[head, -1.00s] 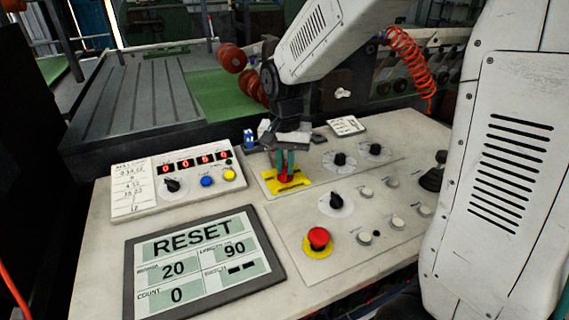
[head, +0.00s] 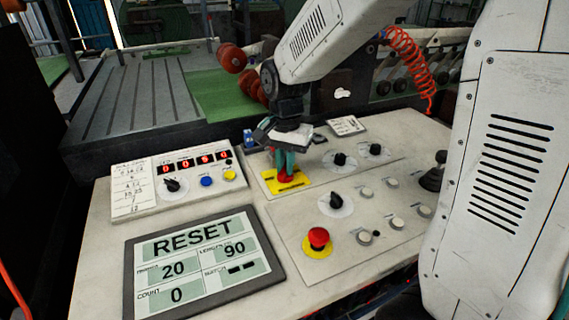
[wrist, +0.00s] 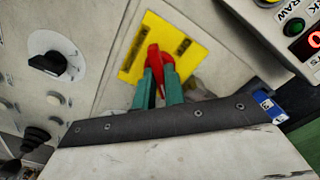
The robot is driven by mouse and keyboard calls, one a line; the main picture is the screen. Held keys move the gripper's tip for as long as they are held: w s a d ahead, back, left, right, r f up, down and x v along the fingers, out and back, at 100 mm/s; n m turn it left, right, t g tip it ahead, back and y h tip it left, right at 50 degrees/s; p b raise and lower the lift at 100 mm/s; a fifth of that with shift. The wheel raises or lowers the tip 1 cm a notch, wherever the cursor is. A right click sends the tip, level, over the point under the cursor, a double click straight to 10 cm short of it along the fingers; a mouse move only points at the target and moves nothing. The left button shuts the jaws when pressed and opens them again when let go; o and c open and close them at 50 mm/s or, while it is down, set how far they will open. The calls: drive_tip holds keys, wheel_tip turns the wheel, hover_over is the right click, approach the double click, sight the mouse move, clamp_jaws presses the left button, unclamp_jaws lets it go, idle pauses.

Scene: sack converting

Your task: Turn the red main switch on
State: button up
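The red main switch (head: 286,176) sits on a yellow plate (head: 271,184) near the back of the console. In the wrist view the red switch handle (wrist: 154,60) stands over the yellow plate (wrist: 181,45). My gripper (head: 285,165) points down at it from above. In the wrist view the two teal fingers of my gripper (wrist: 158,82) lie on either side of the red handle, close together and apparently touching it. The fingers hide part of the handle.
A red emergency-stop button (head: 318,238) stands toward the front. Black knobs, including one (head: 336,201) right of the switch, and several pale buttons share the panel. A display reading RESET (head: 190,243) lies front left. A counter box (head: 148,190) sits left of the switch.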

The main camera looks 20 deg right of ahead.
sight(285, 167)
drive_tip(key=o, duration=0.4)
drive_tip(key=shift+c, duration=0.2)
wheel_tip(285, 167, up, 8)
drive_tip(key=shift+f, duration=0.1)
idle(0.4)
drive_tip(key=shift+n, duration=0.3)
drive_tip(key=s+d+r+n+t, duration=0.1)
drive_tip(key=s+n, duration=0.7)
drive_tip(key=s, duration=1.6)
drive_tip(key=shift+d+r+n, duration=0.3)
drive_tip(key=shift+d+r, duration=0.35)
drive_tip(key=shift+d, duration=0.25)
